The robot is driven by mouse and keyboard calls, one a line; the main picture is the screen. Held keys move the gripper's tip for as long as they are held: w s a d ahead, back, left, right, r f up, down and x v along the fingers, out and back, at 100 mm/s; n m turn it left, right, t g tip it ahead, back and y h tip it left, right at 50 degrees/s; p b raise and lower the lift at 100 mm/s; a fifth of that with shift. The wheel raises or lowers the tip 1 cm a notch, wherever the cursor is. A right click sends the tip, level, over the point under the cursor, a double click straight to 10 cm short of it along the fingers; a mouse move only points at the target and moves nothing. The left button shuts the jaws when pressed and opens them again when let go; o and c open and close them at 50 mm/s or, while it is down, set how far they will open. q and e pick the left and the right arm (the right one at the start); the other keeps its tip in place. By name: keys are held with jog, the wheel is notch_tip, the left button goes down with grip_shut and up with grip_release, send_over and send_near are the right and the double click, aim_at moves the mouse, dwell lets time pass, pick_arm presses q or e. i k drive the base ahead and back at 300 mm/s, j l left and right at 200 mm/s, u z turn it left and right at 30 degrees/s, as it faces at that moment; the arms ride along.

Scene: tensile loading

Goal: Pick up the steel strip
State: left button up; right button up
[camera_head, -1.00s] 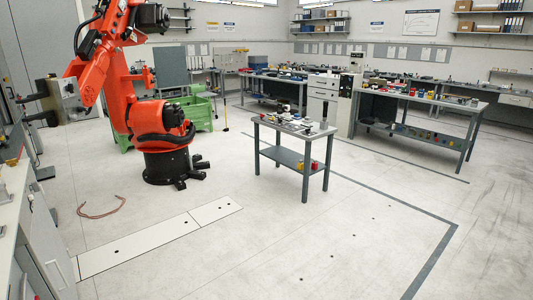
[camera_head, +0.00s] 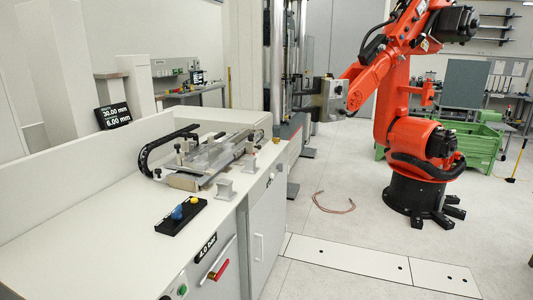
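A metal fixture (camera_head: 212,155) with clamps and a flat, pale grey plate-like part sits on the white bench (camera_head: 110,220) at the left. A steel strip cannot be told apart from the fixture's metal parts at this size. Neither of my grippers shows in the head view.
A black block with a blue and a yellow knob (camera_head: 181,213) lies near the bench's front edge. A display (camera_head: 114,116) stands behind the bench. An orange robot arm (camera_head: 392,100) stands on the floor at the right, with a cable (camera_head: 333,208) before it.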

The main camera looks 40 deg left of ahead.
aim_at(189, 159)
jog(key=i+u, duration=0.5)
jog(key=i, duration=0.75)
